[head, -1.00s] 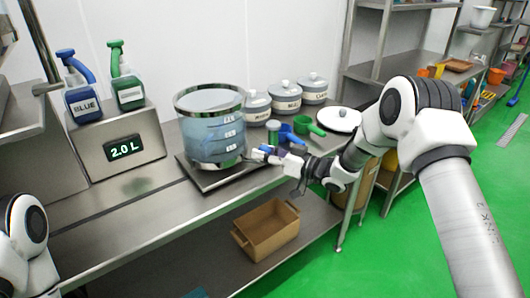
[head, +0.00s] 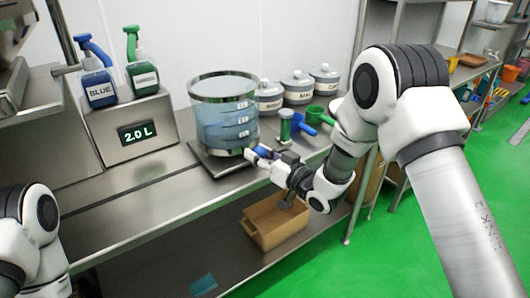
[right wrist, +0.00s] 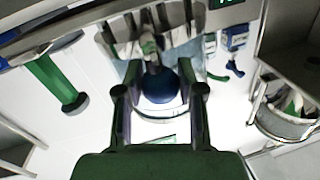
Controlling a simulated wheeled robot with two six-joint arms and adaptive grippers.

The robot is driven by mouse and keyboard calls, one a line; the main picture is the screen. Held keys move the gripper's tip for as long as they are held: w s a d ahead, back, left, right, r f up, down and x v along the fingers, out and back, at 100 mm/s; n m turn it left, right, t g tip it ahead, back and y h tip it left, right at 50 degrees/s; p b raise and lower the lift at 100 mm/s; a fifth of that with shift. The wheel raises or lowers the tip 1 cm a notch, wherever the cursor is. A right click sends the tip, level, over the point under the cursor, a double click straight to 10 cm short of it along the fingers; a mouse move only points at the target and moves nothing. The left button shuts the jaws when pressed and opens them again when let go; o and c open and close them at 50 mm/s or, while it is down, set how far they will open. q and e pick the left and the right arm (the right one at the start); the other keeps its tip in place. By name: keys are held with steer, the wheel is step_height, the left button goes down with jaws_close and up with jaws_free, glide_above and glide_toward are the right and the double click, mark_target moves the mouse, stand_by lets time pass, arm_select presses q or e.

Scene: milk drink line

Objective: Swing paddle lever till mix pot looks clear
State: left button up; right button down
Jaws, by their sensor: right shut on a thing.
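The mix pot (head: 222,128) is a clear cylinder with a metal rim and level marks, standing on a dark flat base. Its contents look pale blue and see-through; fine streaks are too small to judge. My right gripper (head: 252,154) is low at the pot's front right. In the right wrist view its fingers (right wrist: 160,100) are shut on a round blue knob (right wrist: 160,88), which appears to be the paddle lever's end. The lever's shaft and the paddle are mostly hidden. My left gripper is out of view; only part of that arm shows at the lower left.
Lidded jars (head: 297,86) and a green-handled tool (head: 286,126) stand right of the pot. A brown crate (head: 275,226) sits on the shelf below.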

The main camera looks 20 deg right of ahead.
steer(key=shift+s+a, duration=0.1)
steer(key=shift+a, duration=0.3)
steer(key=c, duration=0.7)
jaws_free()
steer(key=v, duration=1.2)
